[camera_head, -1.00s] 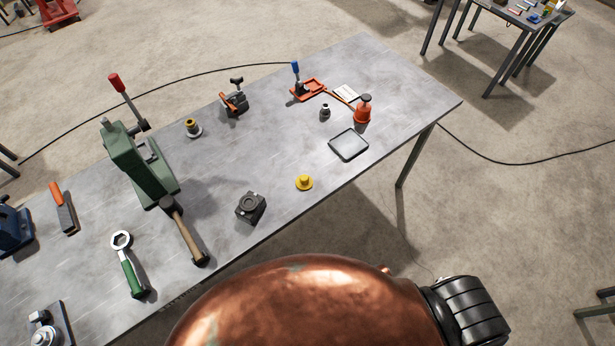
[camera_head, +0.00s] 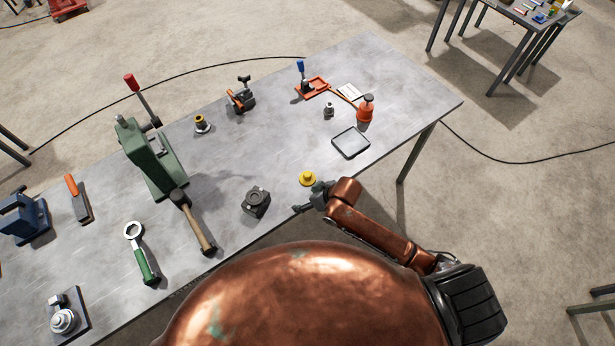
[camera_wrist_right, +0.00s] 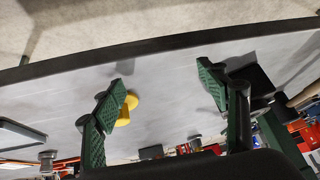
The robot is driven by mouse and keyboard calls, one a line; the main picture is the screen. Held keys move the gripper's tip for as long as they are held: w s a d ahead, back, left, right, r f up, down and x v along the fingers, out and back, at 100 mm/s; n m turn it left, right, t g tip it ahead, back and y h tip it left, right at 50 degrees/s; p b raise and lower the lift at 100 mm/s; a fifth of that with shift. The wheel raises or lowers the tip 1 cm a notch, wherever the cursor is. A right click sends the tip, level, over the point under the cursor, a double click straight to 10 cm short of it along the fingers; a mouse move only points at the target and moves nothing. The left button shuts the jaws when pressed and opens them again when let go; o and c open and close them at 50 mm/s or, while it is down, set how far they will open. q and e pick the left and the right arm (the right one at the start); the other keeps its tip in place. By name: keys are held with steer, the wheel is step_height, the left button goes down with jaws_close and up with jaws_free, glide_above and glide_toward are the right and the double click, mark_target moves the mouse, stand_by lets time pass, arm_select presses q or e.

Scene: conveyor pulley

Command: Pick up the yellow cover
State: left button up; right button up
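The yellow cover (camera_head: 307,178) is a small round flanged piece lying on the grey table near its front edge. My right gripper (camera_head: 306,200) is over the table's front edge, just in front of the cover in the head view. In the right wrist view the two green-padded fingers (camera_wrist_right: 165,92) stand wide apart with nothing between them. The yellow cover also shows there (camera_wrist_right: 128,106), partly hidden behind the left-hand finger, so it is not centred between the fingers. My left gripper is in neither view.
The grey table (camera_head: 290,130) also holds a dark square block (camera_head: 256,201) left of the cover and a black-rimmed tray (camera_head: 350,143) to its right.

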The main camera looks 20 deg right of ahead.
mark_target(308, 174)
steer(key=shift+n+g, duration=0.4)
steer(key=shift+n, duration=0.5)
steer(key=w+r, duration=0.1)
steer(key=w+a+r, duration=0.1)
steer(key=w+r, duration=0.1)
steer(key=w, duration=0.1)
steer(key=shift+a+r, duration=0.25)
steer(key=shift+a, duration=0.1)
steer(key=shift+g+h, duration=0.3)
steer(key=shift+h, duration=0.4)
steer(key=w+d+r, duration=0.1)
steer(key=d, duration=0.1)
steer(key=w+d+r, duration=0.1)
steer(key=w+d, duration=0.1)
steer(key=w+d+r+p, duration=0.1)
steer(key=shift+w+d+r, duration=0.15)
steer(key=shift+w+d, duration=0.05)
steer(key=shift+d, duration=0.2)
steer(key=shift+w+d, duration=0.15)
steer(key=shift+w+f, duration=0.1)
steer(key=shift+f, duration=0.35)
steer(key=x, duration=0.6)
steer(key=shift+d+f+p, duration=0.1)
steer(key=shift+f+p, duration=0.25)
steer(key=shift+f, duration=0.15)
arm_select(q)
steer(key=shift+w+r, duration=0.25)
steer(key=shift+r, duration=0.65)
arm_select(e)
steer(key=shift+s, duration=0.2)
